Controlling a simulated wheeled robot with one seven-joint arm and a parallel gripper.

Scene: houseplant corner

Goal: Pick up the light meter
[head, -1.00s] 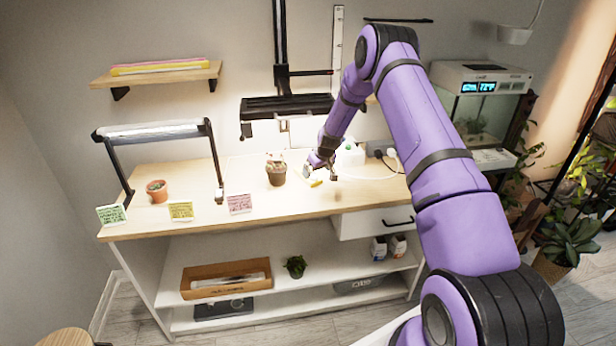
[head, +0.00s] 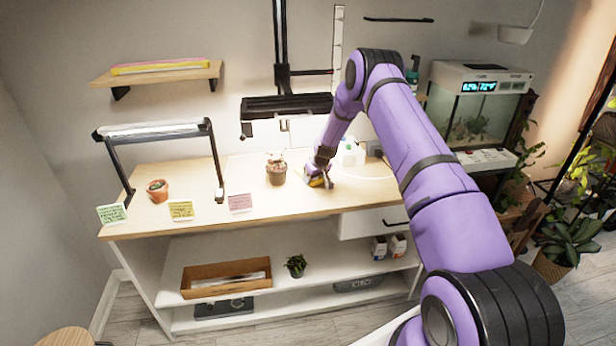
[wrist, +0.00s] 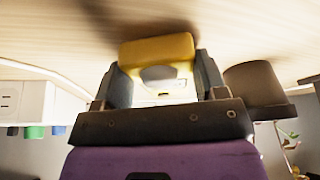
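The light meter (wrist: 157,48) is a yellow block with a grey face. In the wrist view it sits between the two dark fingers of my gripper (wrist: 162,75), one finger on each side. Whether both fingers press on it is unclear. In the head view my gripper (head: 319,178) is down at the bench top, right of the potted cactus, and a yellow bit of the meter (head: 315,182) shows at the fingers. The meter appears to be at the bench surface; its underside is hidden.
The brown pot (head: 276,176) stands close left of my gripper on the wooden bench (head: 270,208). A white bottle (head: 350,155) and a cable are behind to the right. A terracotta pot (head: 157,194) and sticky notes lie farther left.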

